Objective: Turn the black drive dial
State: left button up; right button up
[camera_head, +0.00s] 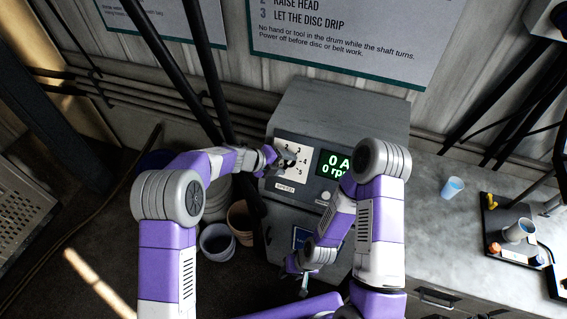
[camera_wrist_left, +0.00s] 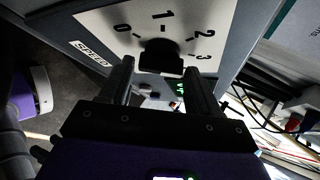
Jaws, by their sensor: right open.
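The black drive dial (camera_wrist_left: 160,56) sits on a white plate (camera_wrist_left: 190,20) numbered around it and labelled SPEED. In the head view the plate (camera_head: 293,147) is on the grey control box, and my left gripper largely covers the dial. My left gripper (camera_head: 281,161) is at the plate. In the left wrist view its two fingers (camera_wrist_left: 160,80) are apart, one to each side of the dial's lower part, with gaps visible; I cannot tell whether they touch it. My right gripper (camera_head: 303,277) is open, low in front of the box, partly hidden by its arm.
Buckets (camera_head: 216,241) stand below left. On the right bench are a blue cup (camera_head: 452,187) and a black tray (camera_head: 491,241) with small items.

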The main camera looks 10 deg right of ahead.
pick_arm(q)
jog(key=shift+o, duration=1.3)
jog(key=v, duration=0.7)
jog(key=shift+a+r, duration=0.2)
jog(key=shift+a, duration=0.05)
